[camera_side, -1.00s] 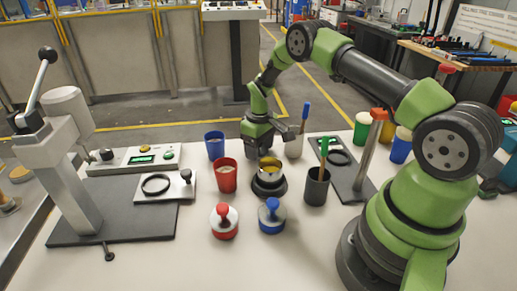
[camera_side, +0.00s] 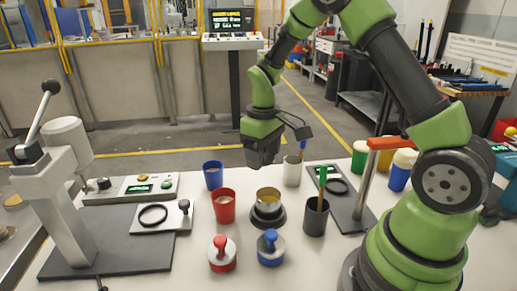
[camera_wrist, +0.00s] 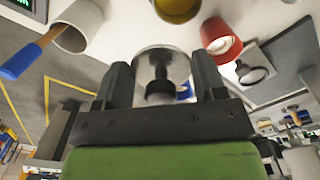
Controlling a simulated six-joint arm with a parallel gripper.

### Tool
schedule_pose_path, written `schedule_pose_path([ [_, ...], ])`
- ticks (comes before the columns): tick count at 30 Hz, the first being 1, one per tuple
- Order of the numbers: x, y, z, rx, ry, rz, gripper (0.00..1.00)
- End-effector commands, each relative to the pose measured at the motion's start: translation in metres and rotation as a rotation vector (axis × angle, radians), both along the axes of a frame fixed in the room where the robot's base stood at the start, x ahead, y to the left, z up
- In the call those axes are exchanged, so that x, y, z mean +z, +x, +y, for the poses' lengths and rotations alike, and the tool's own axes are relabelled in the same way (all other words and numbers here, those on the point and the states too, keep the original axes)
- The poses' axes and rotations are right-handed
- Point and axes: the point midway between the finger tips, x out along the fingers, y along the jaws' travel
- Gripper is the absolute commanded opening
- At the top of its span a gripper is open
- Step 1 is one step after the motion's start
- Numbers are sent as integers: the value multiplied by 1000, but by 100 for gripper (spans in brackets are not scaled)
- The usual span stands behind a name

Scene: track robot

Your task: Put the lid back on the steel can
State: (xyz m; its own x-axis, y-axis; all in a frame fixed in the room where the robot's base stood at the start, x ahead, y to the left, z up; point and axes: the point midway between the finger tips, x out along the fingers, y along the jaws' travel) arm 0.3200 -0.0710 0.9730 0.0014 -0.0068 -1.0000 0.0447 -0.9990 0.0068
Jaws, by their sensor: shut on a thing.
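My gripper (camera_wrist: 160,82) is shut on the lid (camera_wrist: 150,62), a grey, shiny round piece with a black knob, between its two dark fingers. In the side view my gripper (camera_side: 262,160) is in the air above and behind the steel can; the lid cannot be made out there. The steel can (camera_side: 268,198) is upright and open on a dark round base, with a yellowish inside. In the wrist view the can (camera_wrist: 178,8) is cut by the top edge, apart from the lid.
A red cup (camera_side: 224,207) and a blue cup (camera_side: 213,175) stand left of the can. A white cup (camera_side: 291,172) and a dark cup (camera_side: 315,217) stand right. Red-knobbed (camera_side: 222,254) and blue-knobbed (camera_side: 270,249) lidded cans are in front. A lever press (camera_side: 62,190) stands far left.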

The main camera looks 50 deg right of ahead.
Motion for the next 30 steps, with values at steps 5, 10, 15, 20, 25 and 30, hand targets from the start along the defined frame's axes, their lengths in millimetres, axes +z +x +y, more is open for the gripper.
schedule_pose_path([
  [5,7,-28,19,15,0,-1,41],
  [10,7,-38,24,18,0,-2,41],
  [15,-3,-39,24,17,0,1,41],
  [20,-20,-39,24,18,1,3,41],
  [25,-37,-39,24,17,1,2,41],
  [30,-49,-39,24,17,0,1,41],
])
